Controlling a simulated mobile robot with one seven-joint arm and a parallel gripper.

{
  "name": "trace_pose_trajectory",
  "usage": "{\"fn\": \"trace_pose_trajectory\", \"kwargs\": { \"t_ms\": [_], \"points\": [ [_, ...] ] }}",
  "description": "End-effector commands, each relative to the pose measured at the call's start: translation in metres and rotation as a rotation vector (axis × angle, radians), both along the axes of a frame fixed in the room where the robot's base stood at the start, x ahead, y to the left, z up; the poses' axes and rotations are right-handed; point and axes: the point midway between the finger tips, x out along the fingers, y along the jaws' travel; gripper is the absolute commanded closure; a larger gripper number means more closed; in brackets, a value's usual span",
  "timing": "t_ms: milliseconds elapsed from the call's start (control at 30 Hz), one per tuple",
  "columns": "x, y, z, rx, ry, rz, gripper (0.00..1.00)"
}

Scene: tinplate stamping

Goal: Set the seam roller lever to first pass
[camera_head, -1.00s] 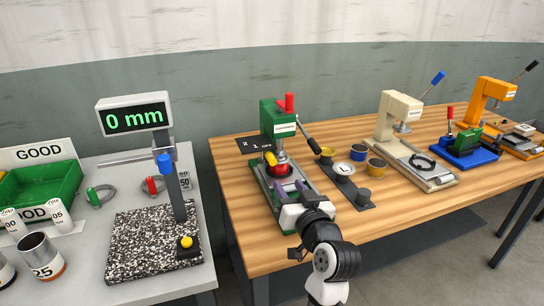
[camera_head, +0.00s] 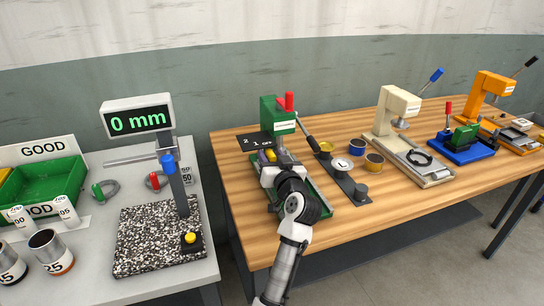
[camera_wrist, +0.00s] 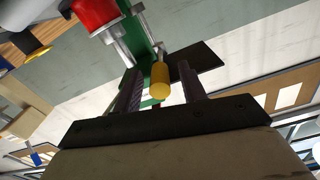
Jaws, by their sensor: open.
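The green seam roller machine (camera_head: 277,115) stands at the left of the wooden bench, with a red knob on top. A black plate (camera_head: 253,142) marked 2, 1 and a third, unclear label sticks out at its left. The lever's yellow grip (camera_head: 270,155) shows just below the plate's right end. In the wrist view the yellow grip (camera_wrist: 160,82) lies between the two fingers of my gripper (camera_wrist: 160,88), with gaps on both sides. My gripper is open around it. In the head view my gripper (camera_head: 277,165) hides the machine's lower front.
A dark strip with cups (camera_head: 343,165) lies right of the machine, close to my arm. Cream (camera_head: 398,110), blue and orange presses stand farther right. On the grey table at left are a gauge (camera_head: 138,118) and a green bin (camera_head: 40,182).

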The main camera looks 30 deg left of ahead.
Motion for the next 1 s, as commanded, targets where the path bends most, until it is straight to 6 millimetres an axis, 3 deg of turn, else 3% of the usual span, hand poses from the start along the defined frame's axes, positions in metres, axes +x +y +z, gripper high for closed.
{"fn": "trace_pose_trajectory", "kwargs": {
  "t_ms": [100,400,733,1000],
  "points": [
    [0.0,0.0,0.0,0.0,0.0,0.0,0.6],
    [0.0,0.0,0.0,0.0,0.0,0.0,0.99],
    [-0.002,0.002,-0.001,-0.004,0.004,-0.015,1.0],
    [-0.01,0.013,-0.003,-0.009,0.007,-0.15,1.0]
  ]
}}
